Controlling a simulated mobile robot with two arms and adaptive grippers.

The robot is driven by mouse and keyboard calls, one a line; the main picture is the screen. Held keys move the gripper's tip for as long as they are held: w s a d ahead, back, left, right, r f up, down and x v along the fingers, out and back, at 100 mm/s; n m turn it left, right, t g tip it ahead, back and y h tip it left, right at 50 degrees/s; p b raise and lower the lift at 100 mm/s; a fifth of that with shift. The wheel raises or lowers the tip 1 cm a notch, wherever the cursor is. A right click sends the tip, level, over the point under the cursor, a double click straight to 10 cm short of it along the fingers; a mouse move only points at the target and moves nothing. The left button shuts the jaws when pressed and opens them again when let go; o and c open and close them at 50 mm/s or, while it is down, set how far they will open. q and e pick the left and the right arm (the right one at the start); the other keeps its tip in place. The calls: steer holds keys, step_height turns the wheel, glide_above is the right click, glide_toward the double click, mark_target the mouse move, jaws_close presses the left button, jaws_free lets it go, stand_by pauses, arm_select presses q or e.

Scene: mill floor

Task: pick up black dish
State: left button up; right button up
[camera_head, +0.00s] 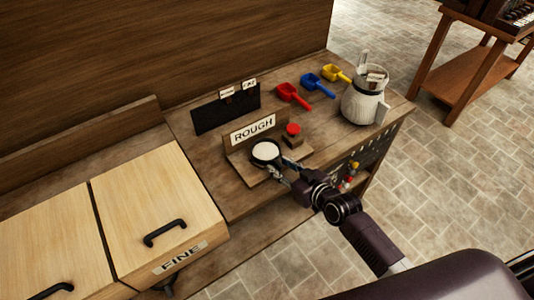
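The black dish (257,161) is round with pale contents and sits on a small wooden stand (245,170) in front of the ROUGH sign (253,129). My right gripper (281,172) reaches in from the lower right, with its fingertips at the dish's near right edge. The fingers are small and partly merge with the dish, so I cannot tell whether they are open or closed on it. My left gripper is not in view.
A red button (293,129) on a block stands right of the dish. Red (293,94), blue (317,84) and yellow (337,73) scoops and a pale jug (364,100) stand farther back. A wooden bin marked FINE (150,210) is left.

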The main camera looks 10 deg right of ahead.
steer(key=shift+w+a+f, duration=0.1)
steer(key=shift+w, duration=0.1)
jaws_close()
stand_by(0.4)
